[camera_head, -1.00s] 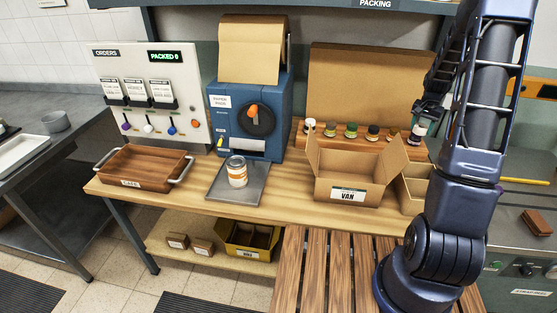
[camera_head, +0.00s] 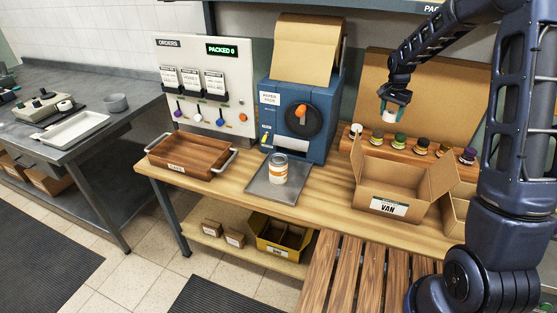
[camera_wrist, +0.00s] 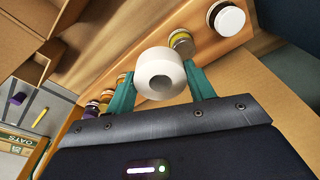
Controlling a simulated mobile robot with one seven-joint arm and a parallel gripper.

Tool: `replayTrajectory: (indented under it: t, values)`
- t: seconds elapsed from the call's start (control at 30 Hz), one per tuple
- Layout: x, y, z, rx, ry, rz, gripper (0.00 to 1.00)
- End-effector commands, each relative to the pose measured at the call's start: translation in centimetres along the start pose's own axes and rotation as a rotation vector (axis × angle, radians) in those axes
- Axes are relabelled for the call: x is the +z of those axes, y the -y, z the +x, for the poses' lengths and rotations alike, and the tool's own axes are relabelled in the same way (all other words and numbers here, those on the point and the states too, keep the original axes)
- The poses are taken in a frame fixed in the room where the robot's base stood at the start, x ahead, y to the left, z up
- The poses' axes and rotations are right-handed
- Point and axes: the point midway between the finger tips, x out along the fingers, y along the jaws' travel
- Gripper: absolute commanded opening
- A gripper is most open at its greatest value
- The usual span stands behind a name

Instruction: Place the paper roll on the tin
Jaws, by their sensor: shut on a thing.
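The white paper roll (camera_wrist: 160,74) is between the teal fingers of my gripper (camera_wrist: 162,84) in the wrist view, its round end with the hole facing the camera. In the head view the roll (camera_head: 390,116) hangs below my gripper (camera_head: 395,97), in front of the tall cardboard panel and above the row of jars. The tin (camera_head: 278,168) is a silver can with an orange and white label. It stands upright on a grey metal plate (camera_head: 262,193) in front of the blue machine, left of and lower than my gripper. Its top is clear.
An open cardboard box marked VAN (camera_head: 388,207) stands right of the tin. Behind it is a wooden rack (camera_head: 410,157) with several small jars. The blue machine (camera_head: 325,150) stands behind the tin. A wooden tray (camera_head: 190,153) with handles sits at the bench's left end.

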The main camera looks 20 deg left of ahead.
Motion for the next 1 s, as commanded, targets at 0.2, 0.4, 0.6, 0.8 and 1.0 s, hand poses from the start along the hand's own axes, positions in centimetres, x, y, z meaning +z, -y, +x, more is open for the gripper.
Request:
replayTrajectory:
  t: [0.2,0.4,0.6,0.8,1.0]
  values:
    - [7.6,4.4,-4.3,0.004,-0.002,0.058,0.31]
    - [14.8,7.1,-8.3,0.011,-0.002,0.117,0.31]
    - [21.3,8.8,-11.9,0.018,-0.001,0.164,0.31]
    - [26.2,10.5,-13.8,0.018,-0.001,0.155,0.31]
    - [29.5,13.3,-13.8,0.008,0.000,0.065,0.31]
